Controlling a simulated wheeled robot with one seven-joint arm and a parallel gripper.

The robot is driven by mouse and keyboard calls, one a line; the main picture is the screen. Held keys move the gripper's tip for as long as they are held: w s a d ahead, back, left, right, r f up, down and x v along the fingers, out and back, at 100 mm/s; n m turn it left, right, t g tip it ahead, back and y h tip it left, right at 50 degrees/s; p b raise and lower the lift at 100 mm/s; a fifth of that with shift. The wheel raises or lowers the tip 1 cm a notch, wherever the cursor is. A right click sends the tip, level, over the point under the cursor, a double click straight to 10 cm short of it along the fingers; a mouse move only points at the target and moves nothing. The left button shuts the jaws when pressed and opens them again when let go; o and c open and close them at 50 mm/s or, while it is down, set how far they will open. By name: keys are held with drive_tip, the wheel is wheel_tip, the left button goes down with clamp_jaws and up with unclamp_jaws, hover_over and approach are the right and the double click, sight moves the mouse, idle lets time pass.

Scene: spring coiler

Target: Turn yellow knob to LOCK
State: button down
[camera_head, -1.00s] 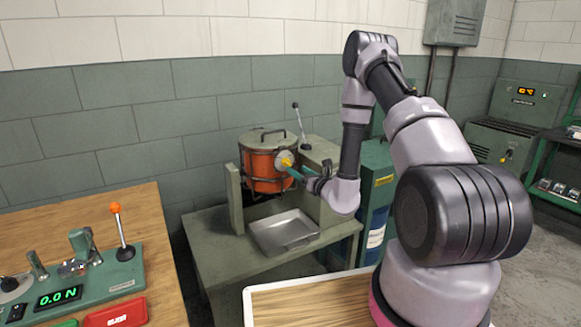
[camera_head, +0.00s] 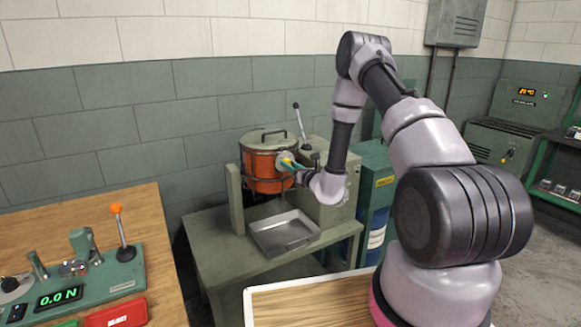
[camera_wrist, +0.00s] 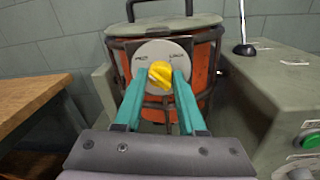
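The yellow knob (camera_wrist: 160,74) sits on a round pale dial plate (camera_wrist: 161,52) on the front of an orange drum (camera_wrist: 205,65). The plate has a label at its upper left, too small to read surely, and one at its upper right that looks like LOCK. My gripper (camera_wrist: 158,79) has teal fingers on either side of the knob, with visible gaps, so it is open around it. In the head view the knob (camera_head: 286,162) is partly hidden by my gripper (camera_head: 292,166). The knob's exact pointing direction is hard to tell.
The drum hangs in a green-grey stand with a metal tray (camera_head: 285,232) below. A lever (camera_head: 299,118) rises behind. A green button (camera_wrist: 311,140) is on the right housing. A wooden bench (camera_head: 165,240) with a force gauge is at left.

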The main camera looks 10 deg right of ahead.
drive_tip(key=shift+m, duration=0.4)
drive_tip(key=m+t, duration=0.1)
drive_tip(key=m, duration=1.6)
drive_tip(key=shift+a+m+h, duration=0.1)
drive_tip(key=shift+m+h, duration=0.2)
drive_tip(key=shift+m, duration=0.2)
drive_tip(key=c, duration=0.5)
unclamp_jaws()
drive_tip(key=shift+f, duration=0.1)
